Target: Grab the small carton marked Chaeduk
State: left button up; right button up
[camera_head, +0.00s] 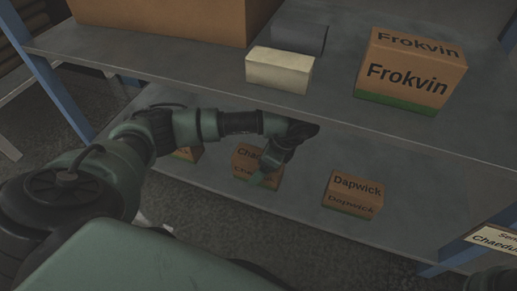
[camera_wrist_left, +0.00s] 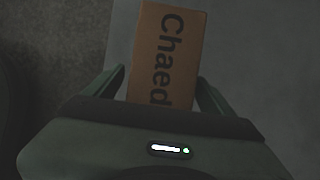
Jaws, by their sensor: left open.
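The small brown carton (camera_head: 243,165) marked "Cha…" sits on the lower shelf, partly hidden behind my left gripper. In the left wrist view the carton (camera_wrist_left: 165,50) shows "Chaed" on its face, and its lower end is hidden by the gripper body. My left gripper (camera_head: 264,180) is open at the carton in the head view. In the left wrist view its two fingers (camera_wrist_left: 162,85) stand on either side of the carton's near end, with the carton between them. I cannot tell whether they touch it. My right gripper is not in view.
A Dapwick carton (camera_head: 352,194) stands to the right on the lower shelf (camera_head: 300,200). Another carton (camera_head: 187,154) is partly hidden behind my arm. The upper shelf (camera_head: 210,60) overhangs, holding a Frokvin carton (camera_head: 408,75) and a cream block (camera_head: 279,70). A Chaeduk sign (camera_head: 492,240) is at lower right.

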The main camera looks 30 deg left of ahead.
pick_arm(q)
jog(key=b+x, duration=0.1)
jog(key=x, duration=0.1)
jog(key=shift+f, duration=0.35)
jog(key=shift+a+r, duration=0.1)
jog(key=shift+r, duration=0.05)
jog(key=shift+c, duration=0.4)
grip_shut()
